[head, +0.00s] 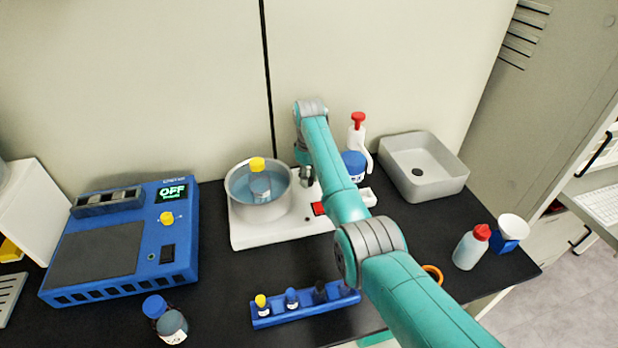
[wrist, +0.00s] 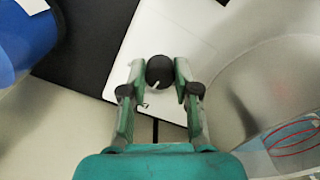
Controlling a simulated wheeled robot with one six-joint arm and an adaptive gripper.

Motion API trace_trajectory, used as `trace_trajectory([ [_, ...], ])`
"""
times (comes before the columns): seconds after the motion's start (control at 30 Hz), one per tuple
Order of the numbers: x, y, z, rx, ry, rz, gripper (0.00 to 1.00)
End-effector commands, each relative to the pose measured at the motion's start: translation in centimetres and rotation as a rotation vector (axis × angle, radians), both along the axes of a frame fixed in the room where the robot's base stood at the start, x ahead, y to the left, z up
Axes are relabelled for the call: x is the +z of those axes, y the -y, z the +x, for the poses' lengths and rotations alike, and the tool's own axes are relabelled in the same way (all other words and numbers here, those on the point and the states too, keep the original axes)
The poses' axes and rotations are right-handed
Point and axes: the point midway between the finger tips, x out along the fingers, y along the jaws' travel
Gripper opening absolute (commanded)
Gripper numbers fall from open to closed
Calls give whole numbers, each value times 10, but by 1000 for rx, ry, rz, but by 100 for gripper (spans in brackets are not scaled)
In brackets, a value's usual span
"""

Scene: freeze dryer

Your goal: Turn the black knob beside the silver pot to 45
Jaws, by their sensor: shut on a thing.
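The black knob (wrist: 159,70) sits on the white heater base in the wrist view, and a short pale pointer mark shows on it. My gripper (wrist: 158,73) has one finger on each side of the knob and is shut on it. The silver pot (wrist: 255,75) is to the right of the knob in the wrist view. In the head view the pot (head: 240,208) stands on the white heater base (head: 255,238), and my gripper (head: 306,176) reaches down just right of it. The knob is hidden there. I cannot read a scale around the knob.
A vial with a yellow cap (head: 258,165) is in the pot's water. A red switch (head: 318,208) is on the base. A spray bottle (head: 355,165) and grey basin (head: 425,190) stand right. A blue device (head: 180,255) reading OFF is left; a blue vial rack (head: 290,313) is in front.

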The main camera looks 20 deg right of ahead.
Motion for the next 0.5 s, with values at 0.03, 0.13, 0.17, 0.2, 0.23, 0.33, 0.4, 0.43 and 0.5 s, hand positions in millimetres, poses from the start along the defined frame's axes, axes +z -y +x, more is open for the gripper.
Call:
trace_trajectory([
  [0.03,0,0,0,-15,0,0,0],
  [0.13,0,0,0,-63,0,0,0],
  [0.17,0,0,0,-81,0,0,0],
  [0.2,0,0,0,-108,0,0,0],
  [0.23,0,0,0,-130,0,0,0],
  [0.33,0,0,0,-212,0,0,0],
  [0.4,0,0,0,-276,0,0,0],
  [0.43,0,0,0,-305,0,0,0],
  [0.5,0,0,0,-371,0,0,0],
])
